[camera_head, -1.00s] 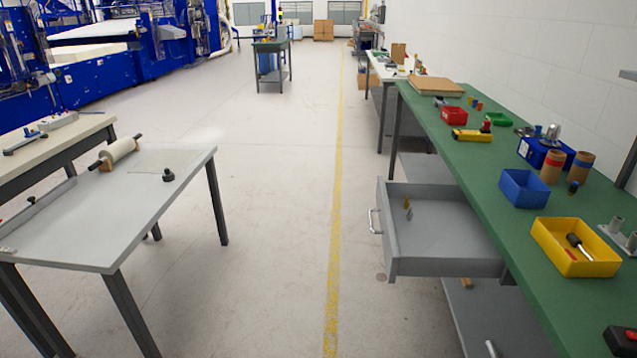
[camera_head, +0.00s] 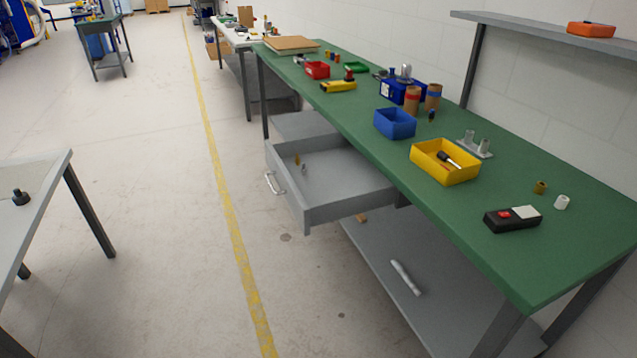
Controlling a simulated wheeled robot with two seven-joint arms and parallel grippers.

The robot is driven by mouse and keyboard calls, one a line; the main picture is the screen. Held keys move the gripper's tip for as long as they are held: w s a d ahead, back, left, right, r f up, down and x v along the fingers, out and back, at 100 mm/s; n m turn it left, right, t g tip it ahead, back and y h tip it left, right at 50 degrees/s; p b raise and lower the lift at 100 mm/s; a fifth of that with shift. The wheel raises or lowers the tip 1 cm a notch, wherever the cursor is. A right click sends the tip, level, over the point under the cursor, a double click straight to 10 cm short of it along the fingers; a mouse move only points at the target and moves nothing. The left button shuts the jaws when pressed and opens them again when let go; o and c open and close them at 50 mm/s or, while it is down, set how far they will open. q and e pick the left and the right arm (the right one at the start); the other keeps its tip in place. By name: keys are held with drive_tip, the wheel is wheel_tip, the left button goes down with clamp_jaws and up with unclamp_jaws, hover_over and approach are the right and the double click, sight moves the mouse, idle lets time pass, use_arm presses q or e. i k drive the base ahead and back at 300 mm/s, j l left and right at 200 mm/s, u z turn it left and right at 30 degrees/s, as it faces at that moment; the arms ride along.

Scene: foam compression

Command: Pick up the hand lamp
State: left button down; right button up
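I cannot tell for sure which object is the hand lamp. A silver, rod-like object (camera_head: 405,277) lies on the lower shelf under the green bench; it is small and its details are unclear. A yellow tool with dark ends (camera_head: 338,87) lies on the bench top near the red bin. A black device with a red button and a pale patch (camera_head: 512,218) lies near the bench's front right. Neither of my grippers shows in the head view.
The green bench (camera_head: 570,254) runs along the white wall. Its grey drawer (camera_head: 345,183) stands open into the aisle. Blue (camera_head: 395,124) and yellow (camera_head: 444,163) bins stand on top. A grey table (camera_head: 40,192) is at left. The floor between is clear, with a yellow line.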

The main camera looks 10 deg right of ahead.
sight(523, 217)
drive_tip(key=z, duration=1.4)
